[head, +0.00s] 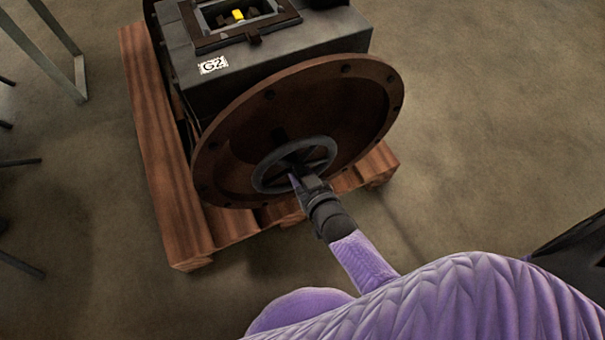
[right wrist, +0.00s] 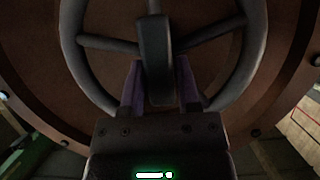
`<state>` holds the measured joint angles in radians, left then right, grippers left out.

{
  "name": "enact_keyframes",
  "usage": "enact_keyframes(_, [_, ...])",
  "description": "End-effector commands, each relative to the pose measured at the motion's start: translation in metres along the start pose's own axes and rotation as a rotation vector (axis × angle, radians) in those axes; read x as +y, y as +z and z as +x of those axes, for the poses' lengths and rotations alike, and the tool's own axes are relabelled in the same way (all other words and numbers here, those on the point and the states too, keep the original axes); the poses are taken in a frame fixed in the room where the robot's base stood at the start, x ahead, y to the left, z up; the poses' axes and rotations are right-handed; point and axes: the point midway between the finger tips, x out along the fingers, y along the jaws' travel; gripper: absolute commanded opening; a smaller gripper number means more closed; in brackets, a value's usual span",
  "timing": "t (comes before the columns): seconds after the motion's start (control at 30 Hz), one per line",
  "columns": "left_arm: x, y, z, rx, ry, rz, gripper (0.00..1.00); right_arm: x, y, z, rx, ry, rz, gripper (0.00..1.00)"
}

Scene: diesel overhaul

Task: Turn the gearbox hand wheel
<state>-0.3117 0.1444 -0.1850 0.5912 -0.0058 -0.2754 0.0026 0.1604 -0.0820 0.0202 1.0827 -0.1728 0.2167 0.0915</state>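The gearbox (head: 270,65) is a dark metal housing with a "G2" label (head: 213,65) and a big brown round flange (head: 350,110). The dark spoked hand wheel (head: 262,178) sits at the middle of the flange. My right gripper (head: 303,178) is at the wheel's near lower part. In the right wrist view the hand wheel (right wrist: 245,60) fills the upper middle. A dark upright bar (right wrist: 155,55) of it stands between my purple fingers, which are apart on either side. Whether they press on it is unclear. My left gripper is not in view.
The gearbox rests on a wooden pallet (head: 165,150). A grey metal frame (head: 60,50) stands at the upper left, with thin dark legs (head: 20,162) at the left edge. The floor right of the gearbox is clear.

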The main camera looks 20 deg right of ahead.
Motion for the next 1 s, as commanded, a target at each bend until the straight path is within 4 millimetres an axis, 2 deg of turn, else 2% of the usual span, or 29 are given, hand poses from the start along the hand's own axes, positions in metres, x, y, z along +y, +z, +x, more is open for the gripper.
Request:
enact_keyframes(0.03, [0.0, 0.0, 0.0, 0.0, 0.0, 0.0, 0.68, 0.0, 0.0, 0.0, 0.0, 0.0, 0.0, 0.54])
enact_keyframes(0.1, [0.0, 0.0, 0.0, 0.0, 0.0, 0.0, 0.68, 0.0, 0.0, 0.0, 0.0, 0.0, 0.0, 0.69])
enact_keyframes(0.13, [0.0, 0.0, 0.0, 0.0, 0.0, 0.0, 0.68, 0.0, 0.0, 0.0, 0.0, 0.0, 0.0, 0.71])
enact_keyframes(0.4, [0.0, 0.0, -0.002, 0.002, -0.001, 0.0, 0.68, 0.0, -0.002, -0.002, 0.001, 0.0, 0.0, 0.71])
enact_keyframes(0.47, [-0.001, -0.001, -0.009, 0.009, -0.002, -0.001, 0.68, 0.0, -0.004, -0.011, 0.003, 0.0, 0.0, 0.71])
enact_keyframes(0.63, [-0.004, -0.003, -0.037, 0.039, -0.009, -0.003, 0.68, 0.0, -0.009, -0.055, 0.004, 0.0, -0.001, 0.71])
enact_keyframes(0.8, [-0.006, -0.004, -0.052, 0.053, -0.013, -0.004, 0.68, 0.0, -0.005, -0.089, 0.002, 0.0, 0.0, 0.71])
enact_keyframes(1.0, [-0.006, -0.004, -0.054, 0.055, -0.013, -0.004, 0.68, 0.0, -0.001, -0.1, 0.001, 0.0, 0.0, 0.71])
